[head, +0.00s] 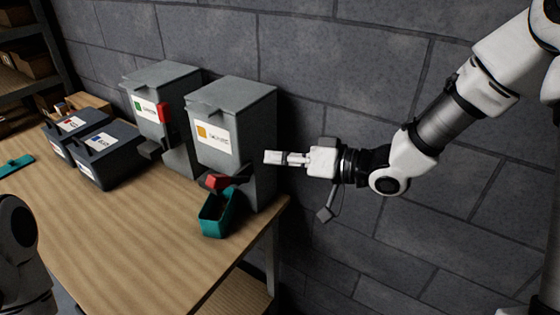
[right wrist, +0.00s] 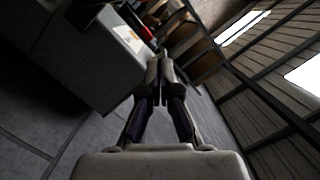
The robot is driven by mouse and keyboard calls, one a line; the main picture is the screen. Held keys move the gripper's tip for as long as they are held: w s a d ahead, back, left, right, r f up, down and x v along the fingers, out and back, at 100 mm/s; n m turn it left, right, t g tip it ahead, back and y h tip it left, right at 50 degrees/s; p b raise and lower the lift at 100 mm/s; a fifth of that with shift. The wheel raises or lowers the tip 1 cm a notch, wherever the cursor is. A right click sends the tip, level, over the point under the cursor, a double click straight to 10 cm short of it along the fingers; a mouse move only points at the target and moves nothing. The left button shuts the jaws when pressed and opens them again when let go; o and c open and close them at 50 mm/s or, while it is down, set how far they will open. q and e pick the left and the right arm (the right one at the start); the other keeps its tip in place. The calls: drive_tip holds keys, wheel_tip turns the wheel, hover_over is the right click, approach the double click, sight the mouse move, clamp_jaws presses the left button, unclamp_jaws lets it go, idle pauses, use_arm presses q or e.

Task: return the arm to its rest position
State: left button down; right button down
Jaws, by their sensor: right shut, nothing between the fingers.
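My right arm comes in from the right edge in the head view. Its gripper (head: 273,157) is shut and empty, in front of the grey wall and just right of the nearer grey dispenser (head: 257,118). In the right wrist view the two fingers of this gripper (right wrist: 160,68) are together, with the dispenser's grey side (right wrist: 100,60) to their left. I cannot tell whether the fingertips touch the dispenser. Part of my left arm (head: 22,255) shows at the lower left in the head view; its gripper is out of view.
A teal scoop bin (head: 216,222) stands under the nearer dispenser's red-tipped spout. A second dispenser (head: 165,80), two dark lidded bins (head: 113,158) and a teal tool (head: 14,165) are on the wooden table (head: 130,235). Shelves (head: 25,75) stand far left. The grey wall lies behind the arm.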

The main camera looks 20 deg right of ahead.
drive_tip(key=shift+d, duration=0.35)
drive_tip(key=shift+a, duration=0.1)
